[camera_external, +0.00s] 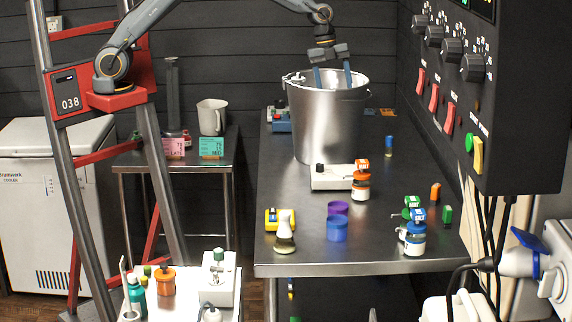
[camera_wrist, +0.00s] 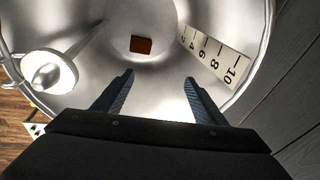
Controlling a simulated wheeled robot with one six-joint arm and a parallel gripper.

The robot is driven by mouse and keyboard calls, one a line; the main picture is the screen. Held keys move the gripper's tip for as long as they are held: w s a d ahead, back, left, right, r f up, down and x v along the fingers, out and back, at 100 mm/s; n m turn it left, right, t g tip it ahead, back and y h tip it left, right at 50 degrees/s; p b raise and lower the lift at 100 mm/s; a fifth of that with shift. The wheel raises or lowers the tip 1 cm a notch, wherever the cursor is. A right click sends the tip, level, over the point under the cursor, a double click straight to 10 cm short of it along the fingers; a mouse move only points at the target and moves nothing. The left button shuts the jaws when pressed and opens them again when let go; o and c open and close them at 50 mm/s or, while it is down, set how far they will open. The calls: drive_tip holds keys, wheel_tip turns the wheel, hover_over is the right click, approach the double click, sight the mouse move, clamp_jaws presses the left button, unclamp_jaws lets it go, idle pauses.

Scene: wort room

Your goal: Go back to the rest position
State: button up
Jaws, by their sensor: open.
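My gripper (camera_external: 333,78) hangs pointing down at the mouth of a large steel bucket (camera_external: 328,125) on the steel table. Its two blue fingers are apart, with nothing between them. In the wrist view my gripper (camera_wrist: 160,88) is open over the inside of the bucket (camera_wrist: 160,20). A small brown-red block (camera_wrist: 141,45) lies on the bucket floor, beyond the fingertips and apart from them. A scale strip with numbers (camera_wrist: 217,58) runs along the inner wall at right. A white round fitting on a rod (camera_wrist: 48,72) shows at left.
The steel table (camera_external: 385,235) also bears a white scale-like device (camera_external: 333,177), labelled bottles (camera_external: 413,238), purple and blue cups (camera_external: 337,228) and a yellow meter (camera_external: 271,220). A black control panel (camera_external: 500,100) stands close at right. A grey jug (camera_external: 212,117) is on the left table.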

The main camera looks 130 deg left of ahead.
drive_tip(key=w+d+r+t+y, duration=0.15)
drive_tip(key=w+r, duration=0.25)
drive_tip(key=r, duration=0.4)
drive_tip(key=w+d+f+n+b, duration=0.1)
drive_tip(key=w+d, duration=0.2)
drive_tip(key=d, duration=0.5)
drive_tip(key=w+d+f+n, duration=0.1)
drive_tip(key=w+d, duration=0.1)
drive_tip(key=d, duration=0.6)
drive_tip(key=s+d+f+n+g+h+b, duration=0.15)
drive_tip(key=s+d+f, duration=0.3)
drive_tip(key=d, duration=0.45)
drive_tip(key=s+d+f+n+y+b, duration=0.15)
drive_tip(key=s+d+f, duration=0.3)
drive_tip(key=d, duration=0.55)
drive_tip(key=s+d+f+n+h+b, duration=0.1)
drive_tip(key=s+d+f+h+b, duration=0.25)
drive_tip(key=d, duration=0.55)
drive_tip(key=s+d+f+n+y, duration=0.1)
drive_tip(key=s+d+f, duration=0.2)
drive_tip(key=s, duration=0.2)
drive_tip(key=s+d+f+n+g, duration=0.1)
drive_tip(key=s+d+f, duration=0.2)
drive_tip(key=s, duration=0.2)
drive_tip(key=shift+s+d+y+b, duration=0.2)
drive_tip(key=shift+s+y+b, duration=0.05)
drive_tip(key=shift+y+b, duration=0.15)
drive_tip(key=shift+f, duration=0.1)
